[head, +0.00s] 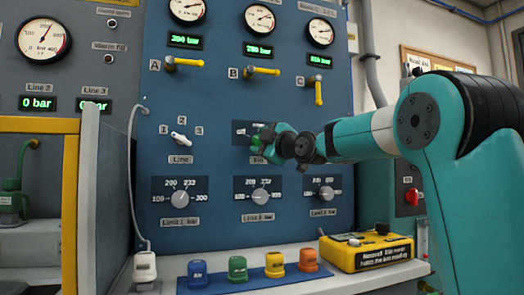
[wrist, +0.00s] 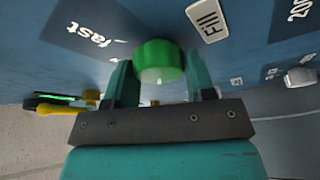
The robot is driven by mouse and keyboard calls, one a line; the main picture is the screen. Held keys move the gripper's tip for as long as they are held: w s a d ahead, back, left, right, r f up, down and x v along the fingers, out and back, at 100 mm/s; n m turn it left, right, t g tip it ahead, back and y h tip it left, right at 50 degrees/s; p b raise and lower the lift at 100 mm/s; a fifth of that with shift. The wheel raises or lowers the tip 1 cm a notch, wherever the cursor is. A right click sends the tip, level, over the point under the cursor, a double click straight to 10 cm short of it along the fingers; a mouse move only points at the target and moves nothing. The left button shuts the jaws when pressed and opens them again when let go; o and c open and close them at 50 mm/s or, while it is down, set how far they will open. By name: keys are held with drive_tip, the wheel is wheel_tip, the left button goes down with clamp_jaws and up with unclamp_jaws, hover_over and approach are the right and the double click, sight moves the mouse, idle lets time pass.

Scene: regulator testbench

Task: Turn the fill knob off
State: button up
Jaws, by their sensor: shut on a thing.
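The fill knob is a round green knob on the blue panel (head: 225,110), beside the "Fill" label (wrist: 208,20). In the wrist view the green knob (wrist: 158,60) sits between the two teal fingers of my gripper (wrist: 161,80), which is shut on it. The word "fast" (wrist: 88,34) shows on the panel to the left of the knob. In the head view my gripper (head: 268,142) reaches the panel from the right and covers most of the knob and its dial plate. The knob's pointer setting cannot be read.
Limit knobs (head: 180,197) sit below the fill knob, and a line selector (head: 179,138) is to its left. Yellow valve handles (head: 264,71) are above. On the ledge stand coloured knobs (head: 237,268) and a yellow box (head: 367,252). A grey partition (head: 101,200) stands at left.

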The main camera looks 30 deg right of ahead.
drive_tip(key=shift+n+g, duration=0.3)
drive_tip(key=shift+n, duration=0.4)
drive_tip(key=shift+y+b, duration=0.3)
drive_tip(key=o, duration=0.9)
drive_tip(key=shift+o, duration=0.2)
drive_tip(key=s+d+f, duration=0.1)
drive_tip(key=s+f, duration=0.1)
drive_tip(key=s, duration=1.5)
drive_tip(key=shift+d+b, duration=0.25)
drive_tip(key=shift+b, duration=0.15)
drive_tip(key=shift+s, duration=0.1)
